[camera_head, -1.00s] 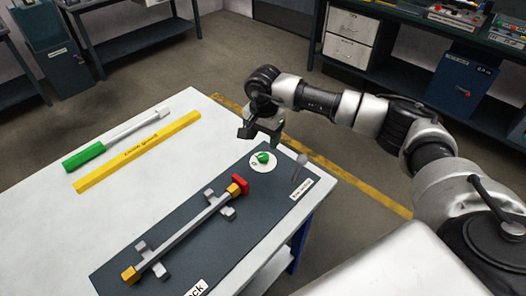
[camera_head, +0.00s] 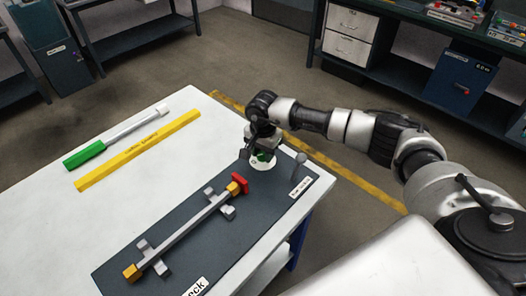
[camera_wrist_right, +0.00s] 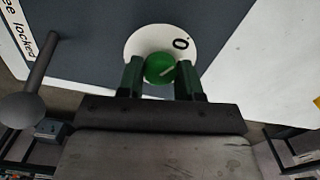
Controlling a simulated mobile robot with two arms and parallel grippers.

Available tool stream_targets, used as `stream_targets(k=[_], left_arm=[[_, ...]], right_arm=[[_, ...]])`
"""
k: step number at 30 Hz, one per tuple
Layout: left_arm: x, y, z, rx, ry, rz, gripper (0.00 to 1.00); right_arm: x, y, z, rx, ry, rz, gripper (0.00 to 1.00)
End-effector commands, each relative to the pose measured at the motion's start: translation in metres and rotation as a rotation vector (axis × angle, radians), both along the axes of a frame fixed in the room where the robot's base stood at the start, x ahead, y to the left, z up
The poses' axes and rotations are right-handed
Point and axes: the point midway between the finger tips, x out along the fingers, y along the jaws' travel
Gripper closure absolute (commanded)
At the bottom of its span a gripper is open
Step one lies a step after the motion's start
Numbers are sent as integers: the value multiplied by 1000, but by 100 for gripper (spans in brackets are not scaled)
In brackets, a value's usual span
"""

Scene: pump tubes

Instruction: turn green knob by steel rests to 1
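The green knob (camera_wrist_right: 160,68) sits on a round white dial (camera_wrist_right: 146,40) on the dark board; a "0" mark shows on the dial in the right wrist view. A pale pointer line on the knob slants toward the upper right of that view. My right gripper (camera_wrist_right: 161,72) is over the knob with one finger on each side; thin gaps seem to remain, and firm contact cannot be told. In the head view the right gripper (camera_head: 262,150) mostly hides the knob and covers part of the dial (camera_head: 262,164). The steel rests (camera_head: 228,211) hold a tube (camera_head: 190,229). My left gripper is not in view.
A grey post with a round head (camera_head: 300,158) stands on the board right of the dial, close to the gripper. The tube has yellow ends and a red cap (camera_head: 240,183). A yellow bar (camera_head: 140,150) and a green-handled tool (camera_head: 85,154) lie on the white table.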

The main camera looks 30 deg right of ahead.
Motion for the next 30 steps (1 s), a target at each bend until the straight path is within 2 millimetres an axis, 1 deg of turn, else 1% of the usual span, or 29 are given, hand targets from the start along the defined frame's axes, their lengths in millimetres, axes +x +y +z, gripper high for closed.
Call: stream_targets(k=[1,3,8,14,20,30], left_arm=[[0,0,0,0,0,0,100],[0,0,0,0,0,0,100],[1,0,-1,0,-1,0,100],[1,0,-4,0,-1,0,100],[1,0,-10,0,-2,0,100],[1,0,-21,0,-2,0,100]], right_arm=[[0,0,0,1,-1,0,79],[0,0,0,1,-1,0,88],[0,0,0,1,-1,-8,88],[0,0,-1,0,-2,-64,88],[0,-1,-1,0,-1,-193,88],[0,-1,-1,0,-2,-509,88]])
